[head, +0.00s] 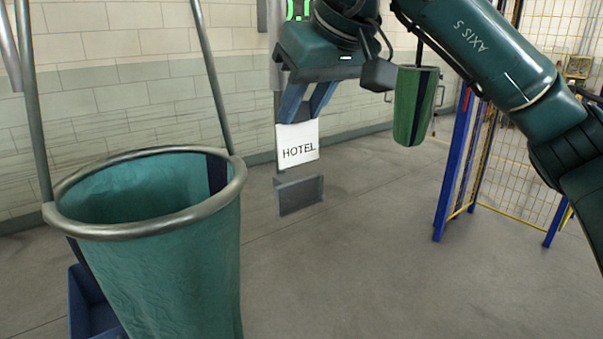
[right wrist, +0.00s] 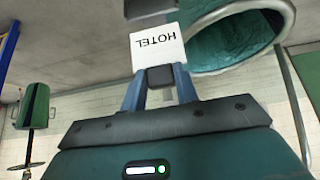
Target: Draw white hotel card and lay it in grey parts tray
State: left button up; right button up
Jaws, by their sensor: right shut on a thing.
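The white card (head: 298,150) reads HOTEL and hangs below my right gripper (head: 302,122) in the head view. The blue fingers are shut on its top edge. In the right wrist view the card (right wrist: 158,50) appears upside down between the fingertips (right wrist: 158,76). A small grey tray (head: 300,197) shows just below the card in the head view, with a gap between them in the picture; its inside is hard to see. My left gripper is out of view.
A large open green sling bag (head: 180,275) with a metal rim (head: 150,232) stands at the left, its mouth up. A smaller green bag (head: 406,110) hangs behind my right arm. A blue-posted mesh fence (head: 452,165) stands at the right. The middle floor is clear.

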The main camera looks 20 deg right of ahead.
jog(key=shift+r, duration=0.1)
jog(key=shift+r, duration=1.95)
